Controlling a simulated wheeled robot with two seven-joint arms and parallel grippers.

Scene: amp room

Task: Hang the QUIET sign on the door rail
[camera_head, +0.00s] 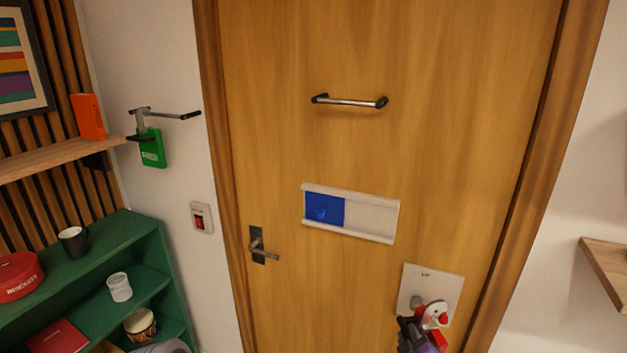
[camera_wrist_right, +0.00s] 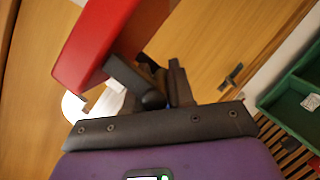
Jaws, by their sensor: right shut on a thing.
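The door rail (camera_head: 349,101), a short metal bar with black ends, is fixed high on the wooden door and is bare. My right gripper (camera_head: 422,330) is low at the right, in front of the door and well below the rail. It is shut on a red thing (camera_head: 437,339), which shows large as a red slab in the right wrist view (camera_wrist_right: 105,40). No QUIET lettering is readable, so I cannot confirm that this is the sign. A white and red rounded piece shows at the gripper in the head view. My left gripper is not in view.
A white plate (camera_head: 440,281) shows just above my right gripper. A slider panel with a blue part (camera_head: 324,209) and a door handle (camera_head: 262,250) are on the door. A green shelf (camera_head: 100,230) stands left; a wooden shelf (camera_head: 606,272) juts out right.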

